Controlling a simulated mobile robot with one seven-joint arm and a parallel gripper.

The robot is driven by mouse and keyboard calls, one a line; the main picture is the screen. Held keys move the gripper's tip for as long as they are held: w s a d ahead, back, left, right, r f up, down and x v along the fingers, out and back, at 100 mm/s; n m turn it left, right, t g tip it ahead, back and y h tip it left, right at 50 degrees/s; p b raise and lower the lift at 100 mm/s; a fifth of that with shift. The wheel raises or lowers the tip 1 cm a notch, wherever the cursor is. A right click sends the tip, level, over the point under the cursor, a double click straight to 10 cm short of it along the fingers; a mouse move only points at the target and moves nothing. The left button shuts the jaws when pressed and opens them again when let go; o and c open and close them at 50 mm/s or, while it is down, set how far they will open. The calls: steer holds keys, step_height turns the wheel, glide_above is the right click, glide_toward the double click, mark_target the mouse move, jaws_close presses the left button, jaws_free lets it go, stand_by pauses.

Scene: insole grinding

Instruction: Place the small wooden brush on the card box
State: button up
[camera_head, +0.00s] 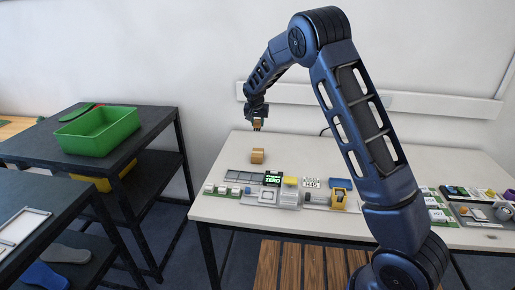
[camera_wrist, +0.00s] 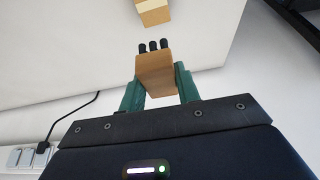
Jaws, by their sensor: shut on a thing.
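The small wooden brush (camera_wrist: 156,76) is a light brown block with dark bristle tufts at its far end. My gripper (camera_wrist: 160,82) is shut on it, with a green finger on either side. In the head view my gripper (camera_head: 257,117) hangs above the back left of the white table, and the brush (camera_head: 257,123) shows small beneath it. The card box (camera_head: 257,157) is a small tan box on the table, below the gripper in the picture. Part of it shows at the top edge of the wrist view (camera_wrist: 153,13), apart from the bristles.
The white table (camera_head: 225,210) carries a row of trays and small parts along its front, including a green "ZERO" display (camera_head: 272,179) and a yellow-and-blue device (camera_head: 340,197). A green bin (camera_head: 98,131) stands on a dark rack at left. The table around the card box is clear.

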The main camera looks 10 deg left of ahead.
step_height(320, 180, down, 14)
steer(key=shift+r, duration=0.1)
stand_by(0.5)
steer(key=o, duration=1)
steer(key=shift+c, duration=0.2)
